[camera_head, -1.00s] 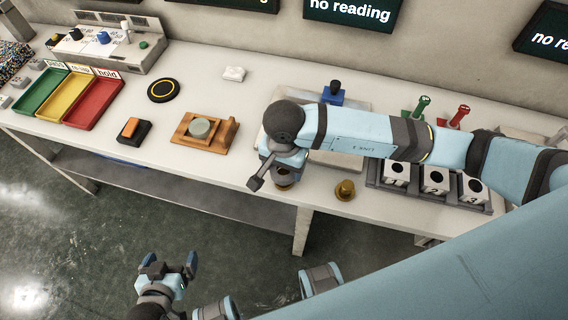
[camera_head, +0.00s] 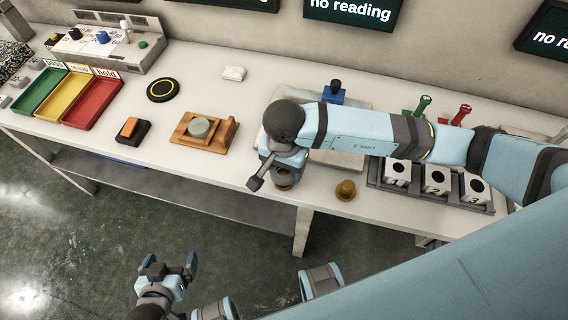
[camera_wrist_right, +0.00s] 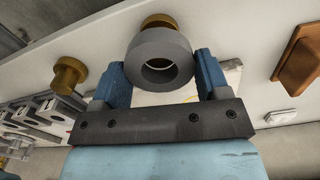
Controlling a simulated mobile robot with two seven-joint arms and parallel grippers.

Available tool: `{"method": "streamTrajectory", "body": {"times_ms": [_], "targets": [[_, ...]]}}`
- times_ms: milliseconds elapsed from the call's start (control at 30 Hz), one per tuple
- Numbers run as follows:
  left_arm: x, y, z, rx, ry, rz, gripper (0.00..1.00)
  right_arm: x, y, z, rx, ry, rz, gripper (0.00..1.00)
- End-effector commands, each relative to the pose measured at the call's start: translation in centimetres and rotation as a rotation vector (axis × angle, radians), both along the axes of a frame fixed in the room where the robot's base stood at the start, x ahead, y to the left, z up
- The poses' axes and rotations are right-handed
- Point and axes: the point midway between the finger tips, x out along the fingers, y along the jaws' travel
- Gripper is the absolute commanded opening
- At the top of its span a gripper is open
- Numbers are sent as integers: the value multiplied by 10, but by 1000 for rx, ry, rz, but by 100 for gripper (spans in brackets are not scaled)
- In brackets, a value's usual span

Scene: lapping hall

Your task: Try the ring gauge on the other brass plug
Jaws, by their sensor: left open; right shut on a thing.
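My right gripper (camera_wrist_right: 160,82) is shut on the grey ring gauge (camera_wrist_right: 135,68), whose open bore faces the wrist camera. One brass plug (camera_wrist_right: 158,20) shows partly behind the ring in the wrist view; its lower edge shows under the gripper in the head view (camera_head: 284,186). I cannot tell whether ring and plug touch. The other brass plug (camera_head: 345,190) stands free on the bench to the right, and shows at the left of the wrist view (camera_wrist_right: 68,75). My left gripper (camera_head: 168,268) is open and empty, in front of the bench over the floor.
A rack of numbered white blocks (camera_head: 435,180) stands right of the free plug, with green (camera_head: 422,105) and red (camera_head: 460,116) handled tools behind. A wooden stand (camera_head: 182,135), orange-and-black block (camera_head: 133,130) and coloured trays (camera_head: 93,103) are left. The bench front (camera_head: 235,168) between is clear.

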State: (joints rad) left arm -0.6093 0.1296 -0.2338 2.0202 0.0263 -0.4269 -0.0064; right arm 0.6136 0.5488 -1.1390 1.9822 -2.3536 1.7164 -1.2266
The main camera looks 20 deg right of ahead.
Motion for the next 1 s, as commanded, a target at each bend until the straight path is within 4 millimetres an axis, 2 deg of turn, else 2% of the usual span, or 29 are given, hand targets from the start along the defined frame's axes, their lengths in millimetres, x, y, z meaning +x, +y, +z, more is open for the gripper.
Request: {"method": "streamTrajectory", "body": {"times_ms": [867,900,1000], "targets": [[0,0,-6,-1,0,-1,99,0,0,-1,0,0,0,43],[0,0,-6,-1,0,-1,99,0,0,-1,0,0,0,74],[0,0,-6,-1,0,-1,99,0,0,-1,0,0,0,96]]}}
